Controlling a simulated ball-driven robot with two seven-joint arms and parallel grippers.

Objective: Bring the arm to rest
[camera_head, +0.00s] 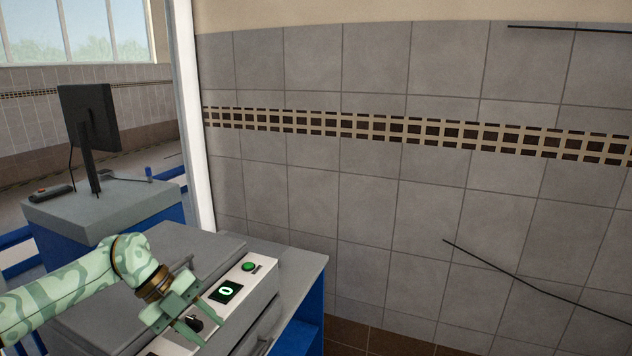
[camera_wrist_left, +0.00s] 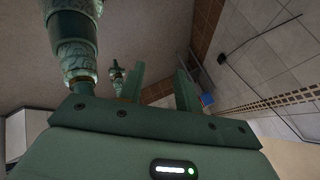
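My left arm, patterned in green camouflage, comes in from the left in the head view. Its gripper (camera_head: 208,328) is over the front of a grey machine with a pale control panel (camera_head: 262,287). The two fingers are apart, with a black knob (camera_head: 194,323) showing between them. I cannot tell whether they touch the knob. In the left wrist view the same gripper (camera_wrist_left: 159,82) is open, with nothing held between its fingers. My right gripper does not show in the head view.
A monitor (camera_head: 88,118) stands on a grey-topped blue counter (camera_head: 110,207) behind left. A grey tiled wall (camera_head: 380,195) rises behind the machine. A white post (camera_head: 190,110) stands at its left end.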

